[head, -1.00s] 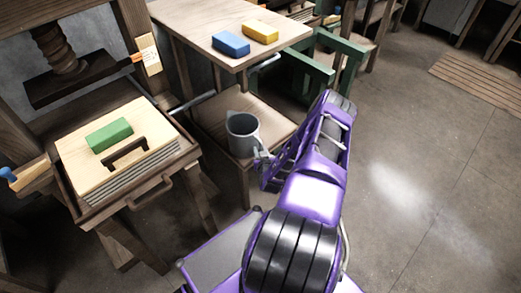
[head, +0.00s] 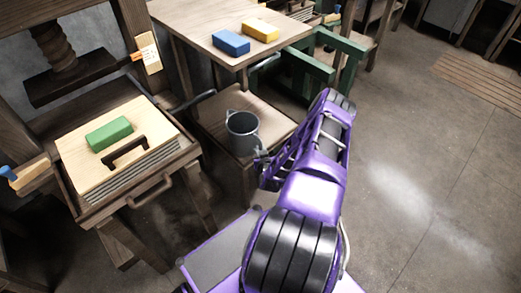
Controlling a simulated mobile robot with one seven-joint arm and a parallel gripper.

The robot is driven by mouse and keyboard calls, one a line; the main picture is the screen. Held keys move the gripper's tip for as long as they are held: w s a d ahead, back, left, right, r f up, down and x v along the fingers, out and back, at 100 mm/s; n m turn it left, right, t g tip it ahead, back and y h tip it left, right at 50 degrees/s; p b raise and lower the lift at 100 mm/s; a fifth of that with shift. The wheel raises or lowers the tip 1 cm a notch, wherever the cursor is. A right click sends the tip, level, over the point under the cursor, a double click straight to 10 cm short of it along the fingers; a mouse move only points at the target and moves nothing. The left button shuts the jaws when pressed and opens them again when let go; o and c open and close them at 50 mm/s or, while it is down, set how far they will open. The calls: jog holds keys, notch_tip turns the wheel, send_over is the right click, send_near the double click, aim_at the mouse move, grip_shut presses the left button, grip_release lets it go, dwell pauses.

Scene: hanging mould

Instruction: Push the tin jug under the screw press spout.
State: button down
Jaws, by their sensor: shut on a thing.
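The grey tin jug (head: 243,135) stands upright on a low wooden stand, its open mouth facing up. My gripper (head: 261,156) is at the jug's near right side, shut on the jug, apparently at its handle; my arm partly hides the fingers. The screw press (head: 68,62) stands at the left, with its wooden screw and dark pressing plate. A dark spout (head: 194,101) sticks out from the press's right side towards the low stand. The jug is to the right of and nearer than the spout's tip, not under it.
The low stand (head: 277,123) has bare top around the jug. A higher table (head: 190,20) with a blue block (head: 231,43) and a yellow block (head: 260,30) overhangs its back. A green block (head: 109,133) lies on the press's board. Open floor lies right.

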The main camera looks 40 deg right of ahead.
aim_at(233, 127)
dwell(0.9)
jog(key=shift+w+a, duration=0.15)
jog(key=shift+w, duration=2.9)
jog(key=shift+w+a, duration=0.2)
jog(key=shift+w, duration=2.85)
jog(key=shift+w+a, duration=0.15)
jog(key=shift+w, duration=2.9)
jog(key=c, duration=0.8)
grip_release()
jog(key=shift+o, duration=0.2)
jog(key=shift+s+a+r, duration=0.2)
jog(key=shift+s+r, duration=0.05)
jog(key=shift+s, duration=0.1)
jog(key=p+v, duration=0.4)
jog(key=v, duration=1.2)
jog(key=shift+s+a, duration=0.1)
jog(key=shift+s, duration=0.2)
jog(key=shift+w, duration=0.1)
